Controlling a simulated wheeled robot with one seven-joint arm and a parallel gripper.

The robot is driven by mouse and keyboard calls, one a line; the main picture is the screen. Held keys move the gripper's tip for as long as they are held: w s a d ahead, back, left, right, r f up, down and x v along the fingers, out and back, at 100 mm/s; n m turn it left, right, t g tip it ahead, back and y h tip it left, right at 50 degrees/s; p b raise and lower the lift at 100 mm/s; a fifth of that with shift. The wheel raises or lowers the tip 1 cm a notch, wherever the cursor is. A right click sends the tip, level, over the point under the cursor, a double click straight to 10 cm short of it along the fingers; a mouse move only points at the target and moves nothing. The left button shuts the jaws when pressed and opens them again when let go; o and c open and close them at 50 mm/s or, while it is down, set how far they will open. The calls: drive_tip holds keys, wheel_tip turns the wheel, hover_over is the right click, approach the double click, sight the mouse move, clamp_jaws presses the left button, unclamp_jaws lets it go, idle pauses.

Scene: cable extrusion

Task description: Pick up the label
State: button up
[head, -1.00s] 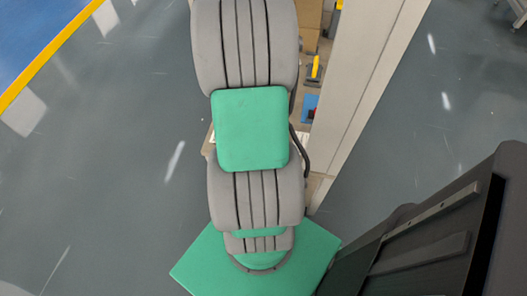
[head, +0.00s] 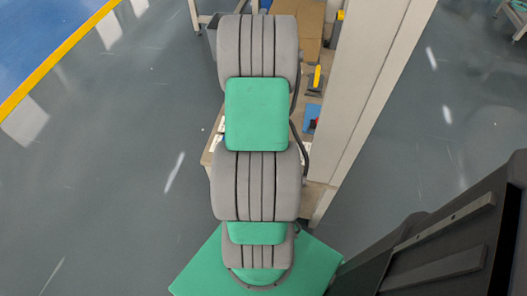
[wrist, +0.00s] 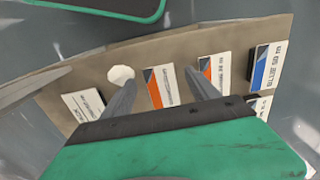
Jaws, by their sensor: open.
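My gripper (wrist: 161,82) is open in the wrist view, its two grey fingers spread above a tan bench top. A white label with an orange and grey end (wrist: 160,88) lies between the fingers, apart from both in the picture. A similar orange-marked label (wrist: 214,70) lies just right of the right finger. A blue-marked label (wrist: 266,66) is further right, and a white label (wrist: 82,107) lies at the left. The height of the fingers above the labels is hard to tell. In the head view my arm hides the gripper and most labels.
A white round object (wrist: 121,74) is beside the left finger. Another label (wrist: 258,105) is partly hidden at the right. In the head view, a pale upright panel (head: 372,90) borders the bench (head: 314,196), with a yellow-handled tool (head: 316,80) and a blue item (head: 311,117) nearby.

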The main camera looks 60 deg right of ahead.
drive_tip(key=shift+f, duration=0.25)
drive_tip(key=shift+c, duration=0.2)
drive_tip(key=c, duration=1)
